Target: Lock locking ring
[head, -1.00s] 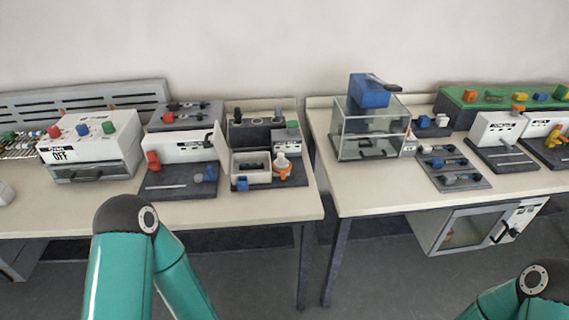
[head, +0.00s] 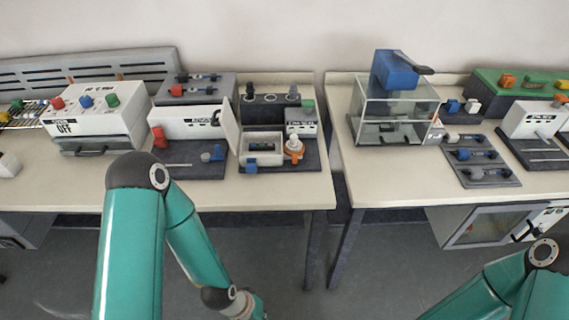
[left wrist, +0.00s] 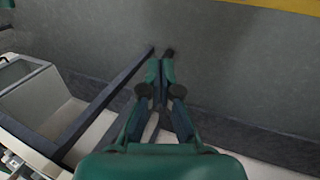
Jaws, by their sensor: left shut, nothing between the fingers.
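An orange ring (head: 292,155) sits around the base of a white knobbed part (head: 294,142), at the right end of the dark pad on the left table. It is small, and I cannot tell whether it is locked. My left gripper (left wrist: 161,54) shows in the left wrist view with its fingers together and nothing between them. It hangs over the grey floor, apart from the ring. In the head view my left forearm points down in front of the left table, and its fingers are out of frame. My right arm shows at the lower right, its gripper out of view.
A white open-topped box (head: 262,146) with a blue block (head: 251,164) stands left of the ring. A white box (head: 182,124) with a tilted panel stands further left. The right table (head: 390,170) carries a glass case (head: 393,115). A gap separates the tables.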

